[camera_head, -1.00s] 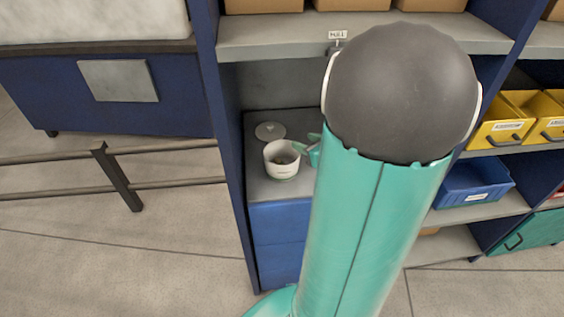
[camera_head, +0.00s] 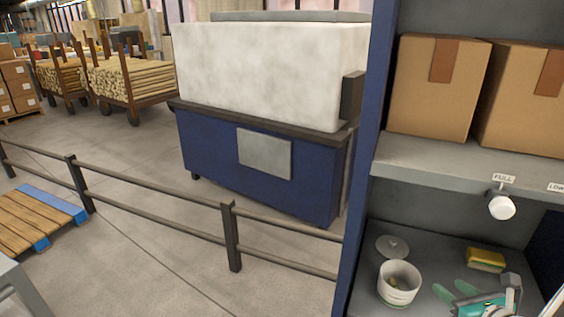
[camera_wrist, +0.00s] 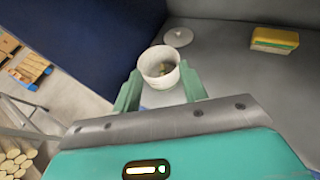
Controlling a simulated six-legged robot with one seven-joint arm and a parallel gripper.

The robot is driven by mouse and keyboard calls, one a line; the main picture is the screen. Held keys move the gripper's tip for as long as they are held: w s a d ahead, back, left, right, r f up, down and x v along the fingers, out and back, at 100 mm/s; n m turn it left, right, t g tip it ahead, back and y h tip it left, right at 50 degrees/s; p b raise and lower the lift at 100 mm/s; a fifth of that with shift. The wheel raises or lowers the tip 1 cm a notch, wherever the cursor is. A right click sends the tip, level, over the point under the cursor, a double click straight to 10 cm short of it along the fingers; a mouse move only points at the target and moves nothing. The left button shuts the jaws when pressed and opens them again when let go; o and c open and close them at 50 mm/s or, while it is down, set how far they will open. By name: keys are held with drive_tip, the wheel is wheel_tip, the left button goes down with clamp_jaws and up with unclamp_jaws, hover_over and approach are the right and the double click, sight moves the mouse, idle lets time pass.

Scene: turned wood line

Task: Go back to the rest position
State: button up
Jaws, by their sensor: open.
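My gripper (camera_head: 449,287) is open and empty, with its two green fingers over the grey shelf surface (camera_head: 440,250) in the lower right of the head view. In the wrist view my gripper (camera_wrist: 160,88) points at a white cup (camera_wrist: 158,80). The white cup (camera_head: 393,292) stands upright just left of the fingertips in the head view, apart from them by a small gap. Some small things lie inside the cup, too small to make out.
A yellow and green sponge (camera_head: 486,259) lies behind my gripper. A blue upright panel (camera_head: 365,200) bounds the shelf at the left. A railing (camera_head: 231,235) and a blue-based machine (camera_head: 215,155) stand farther left.

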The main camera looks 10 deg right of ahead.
drive_tip(key=w+a+r+m+g+h, duration=0.1)
drive_tip(key=w+a+r+m+h, duration=0.2)
drive_tip(key=m, duration=0.7)
drive_tip(key=w+a+r+m+g+h, duration=0.25)
drive_tip(key=w+r+m, duration=0.3)
drive_tip(key=m, duration=0.45)
drive_tip(key=s+a+m+g+y, duration=0.2)
drive_tip(key=s+a+m, duration=0.3)
drive_tip(key=a, duration=0.7)
drive_tip(key=s+a+m+g+y, duration=0.2)
drive_tip(key=s+a+m+y, duration=0.2)
drive_tip(key=a+m, duration=0.6)
drive_tip(key=s+a, duration=0.1)
drive_tip(key=a, duration=0.1)
drive_tip(key=shift+a+r+y, duration=0.2)
drive_tip(key=shift+a+y, duration=0.1)
drive_tip(key=shift+y, duration=0.05)
drive_tip(key=shift+w+d, duration=0.1)
drive_tip(key=shift+d, duration=0.05)
